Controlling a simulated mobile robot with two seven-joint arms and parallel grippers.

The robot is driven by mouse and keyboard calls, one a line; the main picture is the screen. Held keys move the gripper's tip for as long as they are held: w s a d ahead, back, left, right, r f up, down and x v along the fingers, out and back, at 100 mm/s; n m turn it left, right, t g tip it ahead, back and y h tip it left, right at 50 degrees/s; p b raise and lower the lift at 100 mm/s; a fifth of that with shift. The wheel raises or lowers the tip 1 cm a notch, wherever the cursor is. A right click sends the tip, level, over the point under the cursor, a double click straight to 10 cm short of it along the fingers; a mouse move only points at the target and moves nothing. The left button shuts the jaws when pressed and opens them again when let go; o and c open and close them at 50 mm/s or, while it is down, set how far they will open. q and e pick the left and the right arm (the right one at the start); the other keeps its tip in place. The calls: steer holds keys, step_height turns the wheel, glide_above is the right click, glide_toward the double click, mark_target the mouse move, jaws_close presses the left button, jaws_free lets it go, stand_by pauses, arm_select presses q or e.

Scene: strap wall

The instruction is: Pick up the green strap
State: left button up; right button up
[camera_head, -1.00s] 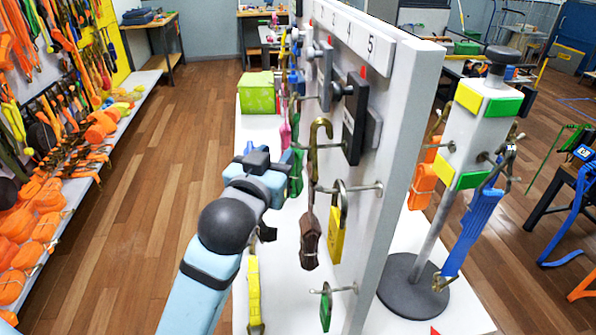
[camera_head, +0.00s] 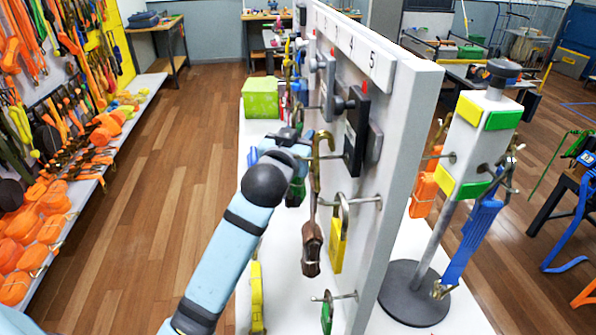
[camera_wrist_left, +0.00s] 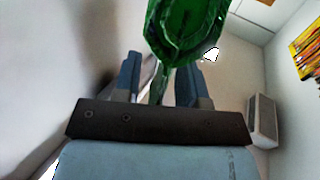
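A green strap (camera_head: 296,192) hangs by the left face of the grey wall panel, partly hidden behind my left arm in the head view. In the left wrist view the green strap (camera_wrist_left: 187,30) fills the top middle, close to the camera. My left gripper (camera_wrist_left: 158,68) has its two blue fingers apart, with a thin green part of the strap showing in the gap between them. I see no finger pressed on it. In the head view the left gripper (camera_head: 290,143) is beside the panel, its fingertips mostly hidden. My right gripper is not in view.
The wall panel (camera_head: 407,150) stands close right of my left arm. A brown strap (camera_head: 311,248), a yellow strap (camera_head: 338,245) and a lower green piece (camera_head: 327,312) hang nearer on its pegs. A lime box (camera_head: 261,98) stands behind. The wooden floor to the left is clear.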

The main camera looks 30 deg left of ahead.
arm_select(q)
jaws_close()
steer(key=shift+r, duration=0.15)
